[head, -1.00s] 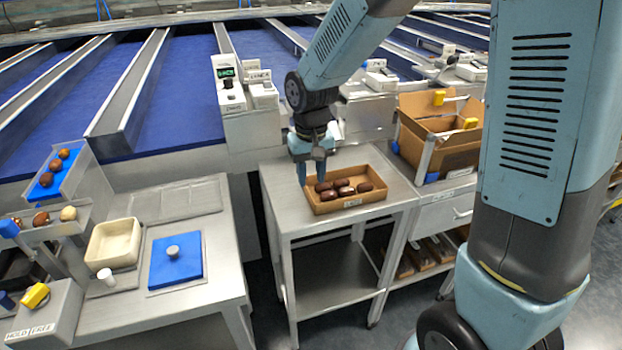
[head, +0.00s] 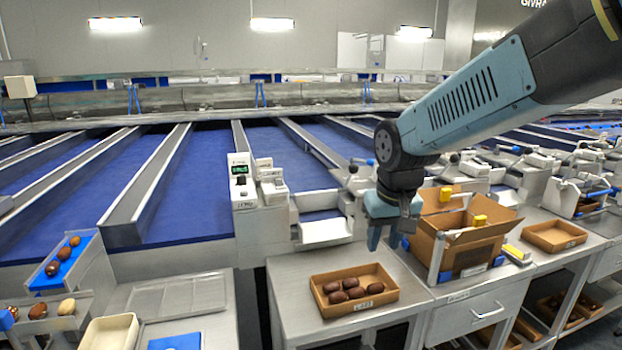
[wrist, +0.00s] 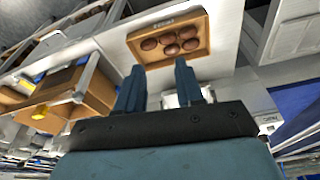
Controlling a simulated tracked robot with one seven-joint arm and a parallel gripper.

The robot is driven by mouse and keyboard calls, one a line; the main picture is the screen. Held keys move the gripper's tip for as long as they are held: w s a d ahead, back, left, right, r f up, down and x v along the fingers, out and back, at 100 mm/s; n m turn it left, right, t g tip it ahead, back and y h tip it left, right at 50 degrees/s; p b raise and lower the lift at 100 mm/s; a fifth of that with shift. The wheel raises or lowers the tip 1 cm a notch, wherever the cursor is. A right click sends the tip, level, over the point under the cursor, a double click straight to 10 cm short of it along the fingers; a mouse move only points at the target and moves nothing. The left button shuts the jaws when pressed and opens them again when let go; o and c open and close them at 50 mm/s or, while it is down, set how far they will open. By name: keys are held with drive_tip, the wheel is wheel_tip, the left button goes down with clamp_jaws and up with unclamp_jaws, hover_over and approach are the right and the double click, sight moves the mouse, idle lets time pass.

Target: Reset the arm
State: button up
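My gripper (head: 382,234) hangs in the air to the right of and above a shallow brown tray (head: 318,309) on a metal table. Several dark dates (head: 352,292) lie in the tray. In the wrist view, the two blue fingers (wrist: 160,88) stand apart with nothing between them, so the gripper is open and empty. The tray (wrist: 134,47) with its dates (wrist: 170,43) shows beyond the fingertips, well clear of them.
An open cardboard box (head: 462,244) with yellow clips stands close to the right of my gripper. Another brown tray (head: 553,236) is farther right. A small sorting stand with a blue tray (head: 62,262) and a cream bin (head: 108,334) are at the left. Blue lanes lie behind.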

drive_tip(key=s+d+r+m+t, duration=0.1)
drive_tip(key=s+d+r+t, duration=0.1)
drive_tip(key=s+d+r, duration=0.5)
drive_tip(key=shift+s+d+m+t, duration=0.35)
drive_tip(key=shift+s+d, duration=0.75)
drive_tip(key=shift+s, duration=1.25)
